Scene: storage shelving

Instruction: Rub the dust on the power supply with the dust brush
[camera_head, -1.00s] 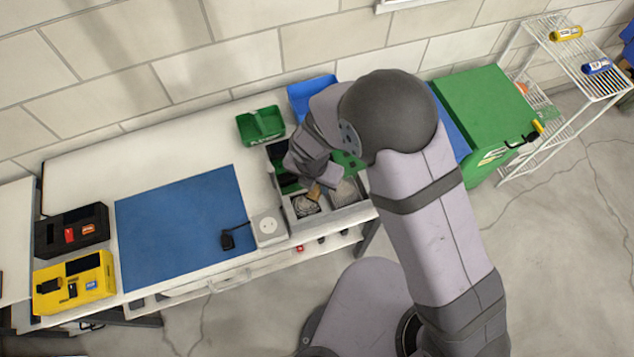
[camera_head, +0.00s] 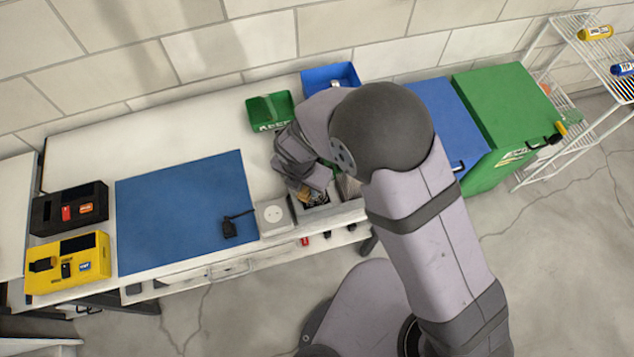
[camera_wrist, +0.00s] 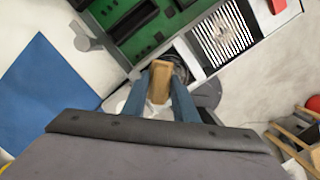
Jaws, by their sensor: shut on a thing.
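My gripper (camera_wrist: 160,94) is shut on the wooden handle of the dust brush (camera_wrist: 161,78). In the head view my gripper (camera_head: 303,190) is low over the front left part of a grey open case (camera_head: 322,209). The brush (camera_head: 303,194) is a small tan patch there. In the wrist view its far end is over a dark round part (camera_wrist: 180,67), likely the power supply's fan. The bristles are hidden, so contact cannot be told. A pale striped grille (camera_wrist: 222,38) lies beside it. No dust can be made out clearly.
A green circuit board (camera_wrist: 150,25) fills the case's other section. A white box with a round face (camera_head: 273,214) stands left of the case. Green (camera_head: 268,112) and blue bins (camera_head: 330,77) stand behind. The blue mat (camera_head: 185,210) is mostly clear.

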